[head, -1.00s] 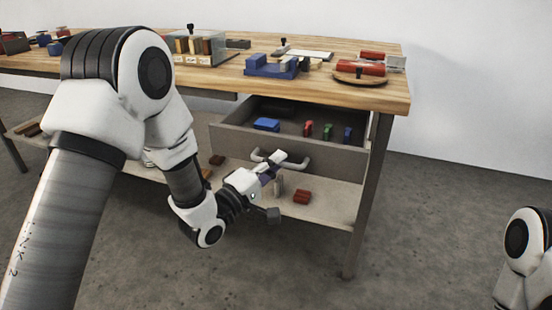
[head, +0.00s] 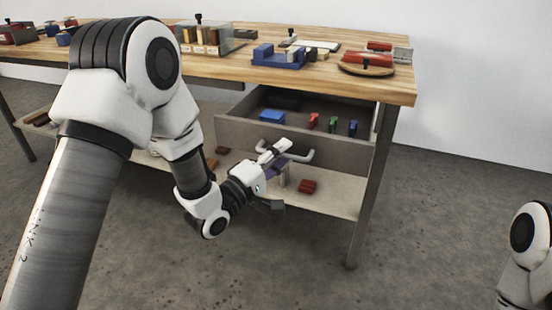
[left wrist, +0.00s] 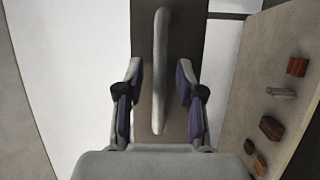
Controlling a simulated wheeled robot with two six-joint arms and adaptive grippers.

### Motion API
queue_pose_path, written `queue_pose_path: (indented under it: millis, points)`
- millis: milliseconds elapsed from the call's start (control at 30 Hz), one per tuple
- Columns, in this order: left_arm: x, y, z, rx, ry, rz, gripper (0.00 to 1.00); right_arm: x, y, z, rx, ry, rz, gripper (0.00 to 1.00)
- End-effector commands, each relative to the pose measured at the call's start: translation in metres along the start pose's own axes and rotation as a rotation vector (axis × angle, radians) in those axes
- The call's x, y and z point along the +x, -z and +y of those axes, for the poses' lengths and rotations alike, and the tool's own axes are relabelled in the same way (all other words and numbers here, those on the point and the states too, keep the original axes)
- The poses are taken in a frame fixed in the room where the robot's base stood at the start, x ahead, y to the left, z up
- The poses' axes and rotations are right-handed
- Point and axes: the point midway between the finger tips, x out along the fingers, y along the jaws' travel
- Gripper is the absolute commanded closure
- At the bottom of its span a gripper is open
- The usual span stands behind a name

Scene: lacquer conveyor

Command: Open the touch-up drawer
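The touch-up drawer (head: 235,130) hangs under the right end of the workbench and stands pulled out, with its inside showing. Its grey bar handle (head: 301,157) is on the drawer front and also shows in the left wrist view (left wrist: 160,75). My left gripper (head: 276,150) is at the handle. In the left wrist view its two fingers (left wrist: 160,95) stand apart on either side of the bar, with a visible gap on both sides. Only part of my right arm shows at the right edge; its gripper is out of view.
Inside the drawer lie a blue block (head: 272,116) and small red, green and blue pieces. The lower shelf (head: 335,198) holds a red block (head: 307,187) and brown blocks. The wooden bench top (head: 225,65) carries several items. Floor right of the bench leg is clear.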

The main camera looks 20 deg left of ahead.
Motion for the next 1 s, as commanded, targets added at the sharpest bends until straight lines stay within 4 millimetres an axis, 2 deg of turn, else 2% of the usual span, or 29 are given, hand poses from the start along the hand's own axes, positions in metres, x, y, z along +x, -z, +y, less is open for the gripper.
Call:
queue_pose_path:
  millis: [167, 400, 500, 700, 1000]
  points:
    - [-0.024, 0.001, 0.0, -0.006, 0.002, 0.004, 0.63, 0.0, 0.0, 0.0, 0.0, 0.0, 0.0, 0.6]
    - [-0.087, 0.002, -0.001, -0.009, 0.002, 0.008, 0.63, 0.0, 0.0, 0.0, 0.0, 0.0, 0.0, 0.6]
    - [-0.105, 0.002, 0.0, -0.007, 0.001, 0.006, 0.63, 0.0, 0.0, 0.0, 0.0, 0.0, 0.0, 0.6]
    - [-0.119, 0.0, 0.0, -0.001, 0.0, 0.001, 0.63, 0.0, 0.0, 0.0, 0.0, 0.0, 0.0, 0.6]
    - [-0.119, 0.0, 0.0, 0.0, 0.0, 0.0, 0.63, 0.0, 0.0, 0.0, 0.0, 0.0, 0.0, 0.6]
